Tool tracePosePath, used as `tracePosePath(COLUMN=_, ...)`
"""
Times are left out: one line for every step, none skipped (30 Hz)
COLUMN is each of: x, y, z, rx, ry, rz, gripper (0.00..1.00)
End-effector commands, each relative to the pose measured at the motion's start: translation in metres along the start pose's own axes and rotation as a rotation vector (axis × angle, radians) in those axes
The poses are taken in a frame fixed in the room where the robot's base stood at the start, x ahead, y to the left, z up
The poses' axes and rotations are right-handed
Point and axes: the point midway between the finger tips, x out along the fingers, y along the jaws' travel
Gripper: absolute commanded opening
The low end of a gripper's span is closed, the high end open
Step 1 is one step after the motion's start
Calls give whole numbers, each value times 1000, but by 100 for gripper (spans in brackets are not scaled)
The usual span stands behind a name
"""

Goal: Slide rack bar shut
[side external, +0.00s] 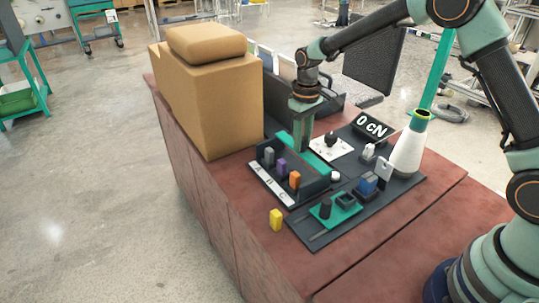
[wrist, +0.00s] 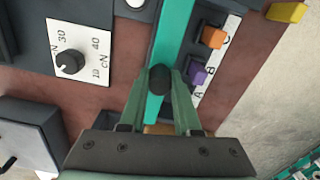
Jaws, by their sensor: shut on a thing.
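The rack bar is a long teal strip (wrist: 176,35) along the back of a dark rack; part of it also shows in the side view (side external: 322,165). A round black knob (wrist: 160,78) stands on the bar. My gripper (wrist: 160,84) points down with its green fingers shut on this knob; it also shows in the side view (side external: 303,146). The rack has a white label strip (side external: 271,184) marked A, B, C. Grey (side external: 269,156), purple (side external: 281,167) and orange (side external: 295,180) blocks stand in it, beside the bar. In the wrist view the grey block is not visible.
A yellow block (side external: 276,220) stands on the brown bench by the rack. A white dial plate (side external: 331,148), a "0 cN" display (side external: 373,128), a white cone (side external: 407,150) and a green slider plate (side external: 335,209) lie to the right. A large tan box (side external: 210,100) stands left.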

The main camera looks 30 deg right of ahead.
Motion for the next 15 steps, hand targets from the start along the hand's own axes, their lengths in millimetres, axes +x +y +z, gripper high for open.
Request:
tracePosePath(x=-1, y=0, z=0, rx=0, ry=2, rz=0, gripper=0)
tracePosePath(x=-1, y=0, z=0, rx=0, ry=2, rz=0, gripper=0)
tracePosePath(x=-1, y=-1, z=-1, rx=-1, ry=2, rz=0, gripper=0)
tracePosePath(x=-1, y=-3, z=-1, rx=-1, ry=2, rz=0, gripper=0)
tracePosePath(x=-1, y=-6, z=-2, rx=-2, ry=2, rz=0, gripper=0)
tracePosePath(x=-1, y=-13, z=-3, rx=-5, ry=2, rz=0, gripper=0)
tracePosePath(x=-1, y=-19, z=-4, rx=-6, ry=2, rz=0, gripper=0)
tracePosePath(x=-1, y=-25, z=-5, rx=-5, ry=3, rz=0, gripper=0)
tracePosePath(x=-1, y=-34, z=-6, rx=-7, ry=2, rz=0, gripper=0)
tracePosePath(x=-1, y=-40, z=-7, rx=-6, ry=2, rz=0, gripper=0)
tracePosePath(x=-1, y=-46, z=-8, rx=-6, ry=2, rz=0, gripper=0)
tracePosePath(x=-1, y=-52, z=-9, rx=-5, ry=2, rz=0, gripper=0)
tracePosePath(x=-1, y=-57, z=-10, rx=-4, ry=3, rz=0, gripper=0)
tracePosePath(x=-1, y=-60, z=-10, rx=-4, ry=3, rz=0, gripper=0)
tracePosePath(x=-1, y=-63, z=-11, rx=-3, ry=4, rz=0, gripper=0)
